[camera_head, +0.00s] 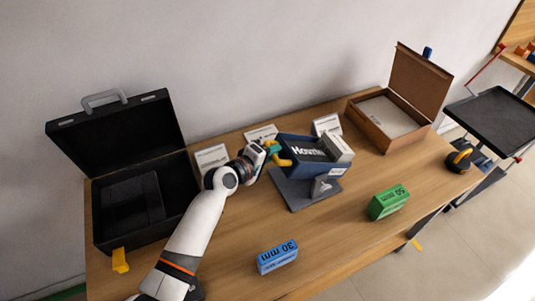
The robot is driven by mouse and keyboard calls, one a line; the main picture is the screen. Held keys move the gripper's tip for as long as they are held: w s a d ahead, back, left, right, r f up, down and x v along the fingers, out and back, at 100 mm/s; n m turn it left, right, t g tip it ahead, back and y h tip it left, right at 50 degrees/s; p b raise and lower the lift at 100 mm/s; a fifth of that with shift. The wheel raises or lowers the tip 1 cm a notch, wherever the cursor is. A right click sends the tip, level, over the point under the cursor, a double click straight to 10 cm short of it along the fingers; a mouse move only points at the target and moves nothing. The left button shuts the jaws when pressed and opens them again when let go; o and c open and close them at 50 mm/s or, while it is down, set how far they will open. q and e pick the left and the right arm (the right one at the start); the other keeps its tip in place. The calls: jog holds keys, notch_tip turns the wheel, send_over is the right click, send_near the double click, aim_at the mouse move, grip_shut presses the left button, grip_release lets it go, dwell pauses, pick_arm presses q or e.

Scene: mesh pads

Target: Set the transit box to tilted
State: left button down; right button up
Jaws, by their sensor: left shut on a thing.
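The transit box (298,152) is a dark blue open box with white lettering on its side. It sits on a dark grey stand (294,192) with a small grey bracket at the front, and looks tilted, though I cannot tell the exact angle. Light boxes show at its right end. My left gripper (275,156) is at the box's left end, shut on what looks like a yellow handle (283,162). The fingertips partly hide the grip. My right gripper is not in view.
An open black case (180,218) stands at the left and an open brown box (379,142) at the back right. A blue block (277,257) and a green block (388,202) lie in front. White cards (211,158) stand behind.

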pick_arm(q)
jog(key=shift+w+d+r, duration=0.2)
jog(key=shift+d+r, duration=0.2)
jog(key=shift+r, duration=0.15)
jog(key=shift+d+p, duration=0.1)
jog(key=shift+p, duration=0.2)
jog(key=c, duration=1.4)
grip_release()
jog(key=shift+o, duration=0.2)
jog(key=shift+f, duration=0.1)
jog(key=shift+s+a, duration=0.35)
jog(key=shift+a, duration=0.05)
jog(key=b+v, duration=0.1)
jog(key=v, duration=1)
jog(key=shift+r, duration=0.3)
